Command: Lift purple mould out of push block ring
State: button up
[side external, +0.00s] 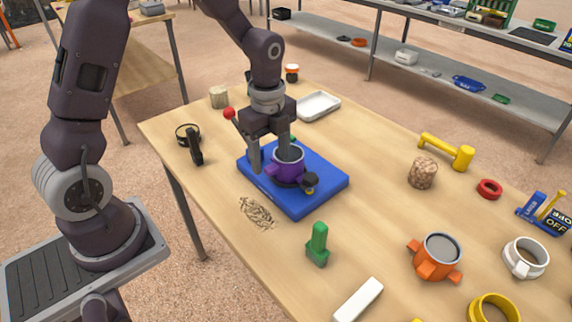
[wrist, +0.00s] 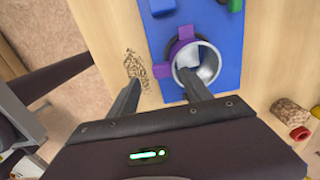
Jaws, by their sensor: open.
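The purple mould (side external: 274,171) has a grey cylinder with an open top. It stands upright on a blue base block (side external: 324,190), and it also shows in the wrist view (wrist: 186,33). My gripper (side external: 269,158) is open and points down at the mould. I cannot tell whether either finger touches the wall.
A green tool (side external: 318,244), an orange mould (side external: 435,259) and a white tray (side external: 318,106) stand around. The table in front of the block is mostly clear.

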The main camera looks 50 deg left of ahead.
aim_at(272, 167)
jog(key=f, duration=0.5)
jog(key=shift+w+a+f, duration=0.2)
jog(key=shift+w+f, duration=0.05)
jog(key=shift+w, duration=0.1)
grip_shut()
jog(key=shift+r, duration=0.15)
notch_tip(272, 167, up, 10)
jog(key=shift+f, duration=0.1)
jog(key=c, duration=0.9)
grip_release()
grip_shut()
notch_tip(272, 167, up, 11)
